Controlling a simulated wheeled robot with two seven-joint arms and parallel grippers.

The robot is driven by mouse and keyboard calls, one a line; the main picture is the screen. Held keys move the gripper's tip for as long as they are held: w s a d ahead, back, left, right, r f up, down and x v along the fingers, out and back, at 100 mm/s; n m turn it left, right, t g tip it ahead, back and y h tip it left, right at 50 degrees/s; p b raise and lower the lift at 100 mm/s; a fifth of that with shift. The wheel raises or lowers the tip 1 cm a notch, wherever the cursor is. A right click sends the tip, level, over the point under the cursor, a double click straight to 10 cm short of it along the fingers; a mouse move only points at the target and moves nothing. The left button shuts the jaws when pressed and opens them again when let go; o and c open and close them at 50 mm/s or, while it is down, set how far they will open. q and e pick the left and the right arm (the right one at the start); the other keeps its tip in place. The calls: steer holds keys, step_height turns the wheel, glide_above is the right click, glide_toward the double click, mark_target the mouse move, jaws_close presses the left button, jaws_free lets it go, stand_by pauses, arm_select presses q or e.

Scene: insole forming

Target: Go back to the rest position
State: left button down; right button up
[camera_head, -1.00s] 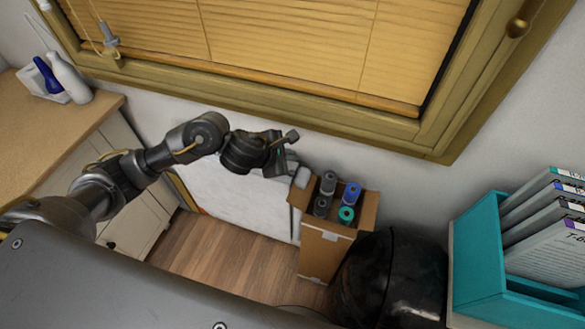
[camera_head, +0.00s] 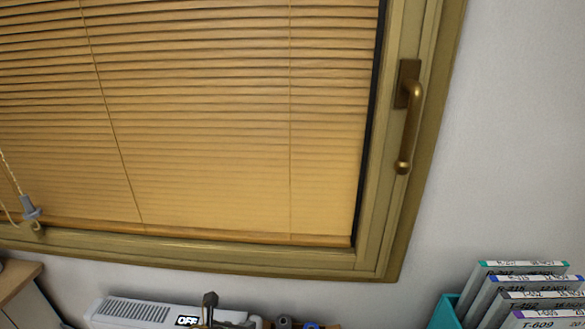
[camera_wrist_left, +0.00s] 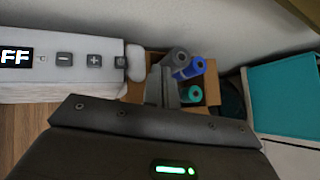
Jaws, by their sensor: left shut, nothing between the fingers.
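My left gripper (camera_head: 210,303) shows only as a small tip at the bottom edge of the head view, in front of the white unit; the rest of its arm is out of that picture. In the left wrist view its fingers (camera_wrist_left: 162,86) are together and empty, over the near left part of a cardboard box (camera_wrist_left: 212,90). I cannot tell whether they touch anything. My right gripper is in neither view.
A white unit (camera_head: 135,312) with an OFF display stands below the window (camera_head: 230,120). The box holds several rolls, including a blue one (camera_wrist_left: 190,70) and a teal one (camera_wrist_left: 190,95). A teal holder (camera_head: 443,314) with labelled cases (camera_head: 530,285) is at right.

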arm_select(q)
steer(key=s+a+f+n+g+y, duration=0.2)
steer(key=s+a+f+n, duration=0.15)
steer(key=s+n, duration=0.65)
steer(key=s+a+f+n+g+y, duration=0.1)
steer(key=s+a+f+n, duration=0.35)
steer(key=n, duration=0.95)
steer(key=s+a+f+n+g+y, duration=0.15)
steer(key=s+a+n, duration=0.35)
steer(key=s+n, duration=0.55)
step_height(320, 180, down, 24)
steer(key=n+g, duration=0.2)
steer(key=s+a+f+g, duration=0.1)
steer(key=s+a+f, duration=0.2)
steer(key=s+f, duration=1.3)
steer(key=shift+s+f+m, duration=0.35)
steer(key=shift+s+f, duration=0.05)
steer(key=shift+f, duration=0.4)
